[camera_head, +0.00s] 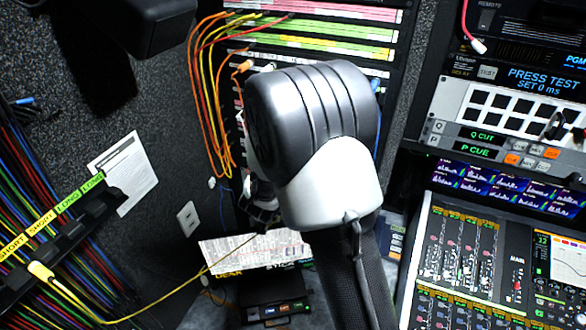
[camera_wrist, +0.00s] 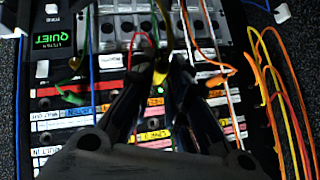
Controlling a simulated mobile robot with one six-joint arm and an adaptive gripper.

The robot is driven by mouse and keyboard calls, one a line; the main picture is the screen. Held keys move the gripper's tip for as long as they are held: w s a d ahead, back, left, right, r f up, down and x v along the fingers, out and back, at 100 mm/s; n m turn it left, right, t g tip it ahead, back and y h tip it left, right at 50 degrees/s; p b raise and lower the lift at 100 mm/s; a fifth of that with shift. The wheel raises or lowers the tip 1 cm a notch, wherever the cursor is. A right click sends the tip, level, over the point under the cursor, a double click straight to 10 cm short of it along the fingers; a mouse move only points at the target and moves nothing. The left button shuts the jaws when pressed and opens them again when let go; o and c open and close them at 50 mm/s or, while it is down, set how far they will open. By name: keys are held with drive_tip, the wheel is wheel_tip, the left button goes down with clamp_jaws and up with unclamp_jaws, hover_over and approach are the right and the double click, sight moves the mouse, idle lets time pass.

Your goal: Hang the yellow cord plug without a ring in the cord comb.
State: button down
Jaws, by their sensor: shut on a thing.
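My gripper (camera_wrist: 161,84) is shut on a yellow plug (camera_wrist: 160,76) in front of the patch panel. In the head view my arm hides most of the gripper and the held plug. A thin yellow cord (camera_head: 185,289) runs from near my gripper down left to a yellow plug end (camera_head: 40,271) at the cord comb (camera_head: 72,228). I cannot make out a ring on the held plug.
The patch panel (camera_head: 318,30) has orange, yellow and red cords (camera_head: 207,95) looping at its left. A paper sheet (camera_head: 124,172) and a wall socket (camera_head: 188,218) are on the left wall. A mixing console (camera_head: 485,265) stands at right. Open space lies between comb and panel.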

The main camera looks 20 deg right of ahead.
drive_tip(key=shift+s+a, duration=1.1)
drive_tip(key=shift+f, duration=0.1)
drive_tip(key=s+d+f+n+y+b, duration=0.1)
drive_tip(key=s+f+b, duration=0.3)
drive_tip(key=b, duration=0.7)
drive_tip(key=s+f+n+y+b, duration=0.1)
drive_tip(key=f+b, duration=0.5)
drive_tip(key=b, duration=0.5)
drive_tip(key=s+a+r+n+y+p, duration=0.1)
drive_tip(key=a+r+n+y+p, duration=0.35)
drive_tip(key=a+r, duration=0.5)
drive_tip(key=s+a+r+n+y+p, duration=0.2)
drive_tip(key=a+r+n+y+p, duration=0.25)
drive_tip(key=a, duration=0.85)
drive_tip(key=s+a+r+n+g+y+p, duration=0.1)
drive_tip(key=s+a+r+n+g+p, duration=0.1)
drive_tip(key=a+r, duration=0.5)
drive_tip(key=s+a+r+n+g+y+p, duration=0.1)
drive_tip(key=s+a+r+n+p, duration=0.4)
drive_tip(key=r, duration=0.4)
drive_tip(key=s+a+p, duration=0.1)
drive_tip(key=s+a, duration=0.1)
drive_tip(key=shift+a+g, duration=0.3)
drive_tip(key=shift+g, duration=0.1)
